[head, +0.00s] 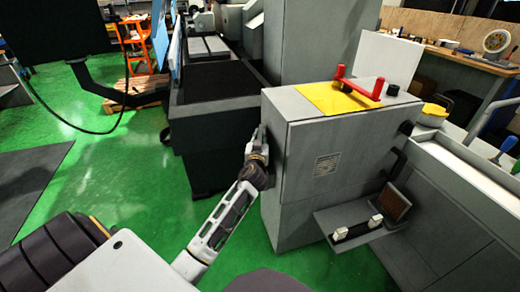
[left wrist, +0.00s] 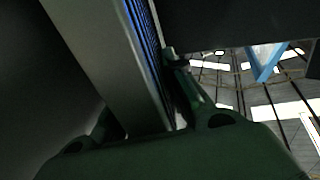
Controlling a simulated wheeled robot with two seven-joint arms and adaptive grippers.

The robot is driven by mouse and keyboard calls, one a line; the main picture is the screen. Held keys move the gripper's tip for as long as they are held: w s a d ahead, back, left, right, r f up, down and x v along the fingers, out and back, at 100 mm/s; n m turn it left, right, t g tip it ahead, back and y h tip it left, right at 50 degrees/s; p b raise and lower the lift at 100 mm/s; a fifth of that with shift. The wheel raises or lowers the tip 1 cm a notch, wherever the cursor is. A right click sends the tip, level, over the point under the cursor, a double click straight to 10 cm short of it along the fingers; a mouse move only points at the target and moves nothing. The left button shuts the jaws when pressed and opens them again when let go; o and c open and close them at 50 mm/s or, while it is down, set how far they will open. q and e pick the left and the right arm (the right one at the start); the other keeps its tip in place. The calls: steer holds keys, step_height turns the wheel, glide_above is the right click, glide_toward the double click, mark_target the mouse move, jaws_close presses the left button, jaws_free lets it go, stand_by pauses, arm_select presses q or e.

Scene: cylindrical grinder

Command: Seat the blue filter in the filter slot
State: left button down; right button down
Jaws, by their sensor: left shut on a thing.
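My left gripper (head: 257,152) is at the left side of the grey cabinet (head: 325,165) in the head view, with the arm reaching up to it from below. The left wrist view shows its dark fingers (left wrist: 148,95) on both sides of a grey frame with blue pleats, the blue filter (left wrist: 115,55). The gripper is shut on the filter. In the head view the filter cannot be made out behind the gripper and cabinet edge. The filter slot is not clearly visible, so I cannot tell whether the filter is in it. My right gripper is not in view.
A red handle (head: 358,88) stands on a yellow plate (head: 338,99) on the cabinet top. A low tray (head: 365,238) sticks out from the cabinet's front. A dark machine bed (head: 222,110) stands close behind left. Green floor (head: 110,165) is open at left.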

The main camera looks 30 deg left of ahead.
arm_select(q)
steer(key=shift+r, duration=0.15)
